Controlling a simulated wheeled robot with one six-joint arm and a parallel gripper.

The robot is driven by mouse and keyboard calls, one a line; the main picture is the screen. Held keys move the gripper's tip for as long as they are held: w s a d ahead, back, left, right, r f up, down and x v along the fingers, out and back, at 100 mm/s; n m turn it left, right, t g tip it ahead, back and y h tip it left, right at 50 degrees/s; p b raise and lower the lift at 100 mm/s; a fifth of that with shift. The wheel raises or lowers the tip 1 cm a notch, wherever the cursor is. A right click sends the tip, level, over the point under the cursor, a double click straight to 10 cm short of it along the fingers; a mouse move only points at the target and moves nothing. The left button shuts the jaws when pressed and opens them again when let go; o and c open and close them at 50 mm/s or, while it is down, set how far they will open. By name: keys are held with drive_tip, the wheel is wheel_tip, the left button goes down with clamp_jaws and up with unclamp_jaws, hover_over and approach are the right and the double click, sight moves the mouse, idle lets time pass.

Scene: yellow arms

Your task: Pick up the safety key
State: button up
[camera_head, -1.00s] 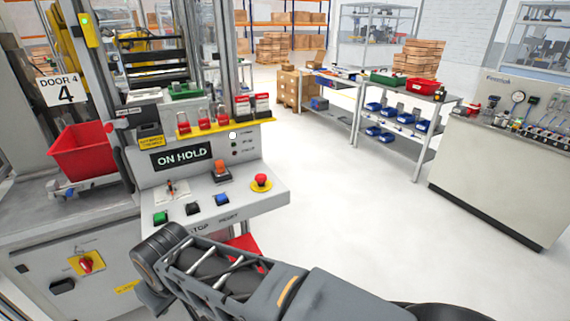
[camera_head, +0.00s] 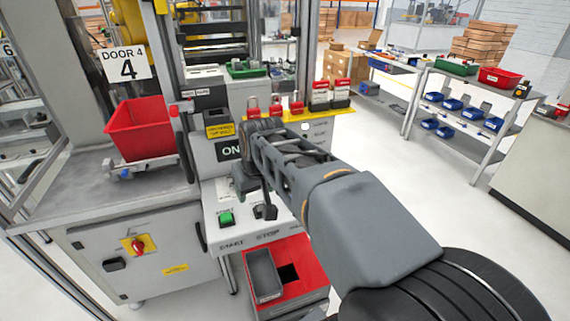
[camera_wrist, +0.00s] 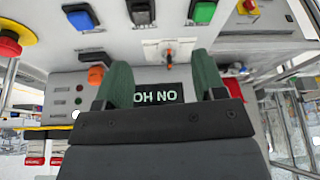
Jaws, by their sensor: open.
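What looks like the safety key (camera_wrist: 168,53), a small piece with a red-orange part, sits in a light plate on the grey control panel in the wrist view, which is upside down. My gripper (camera_wrist: 163,75) is open, its two green fingers apart and empty. The key shows beyond and between the fingertips; I cannot tell the exact gap. In the head view my gripper (camera_head: 243,184) hangs over the panel, and my arm hides the key there.
Around the key in the wrist view are a green button (camera_wrist: 204,12), a black switch (camera_wrist: 141,12), a blue button (camera_wrist: 81,17), an orange knob (camera_wrist: 97,75) and a red stop button (camera_wrist: 10,45). Red padlocks (camera_head: 275,105) hang above the panel. A red bin (camera_head: 140,130) stands left.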

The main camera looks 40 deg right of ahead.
drive_tip(key=w+d+r+m+b, duration=0.1)
drive_tip(key=w+d+r, duration=0.1)
drive_tip(key=w+d, duration=0.5)
drive_tip(key=w+d+r+m, duration=0.1)
drive_tip(key=w+d+r, duration=0.2)
drive_tip(key=d, duration=0.8)
drive_tip(key=shift+h, duration=0.3)
drive_tip(key=x, duration=0.2)
drive_tip(key=d+x, duration=0.1)
drive_tip(key=x, duration=0.4)
drive_tip(key=shift+w+d+f, duration=0.2)
drive_tip(key=shift+w+d, duration=0.05)
drive_tip(key=shift+d, duration=0.05)
drive_tip(key=shift+p+x, duration=0.4)
drive_tip(key=shift+x, duration=2.9)
drive_tip(key=shift+s+a, duration=0.1)
drive_tip(key=shift+a, duration=0.05)
drive_tip(key=c, duration=1)
drive_tip(key=shift+c, duration=0.2)
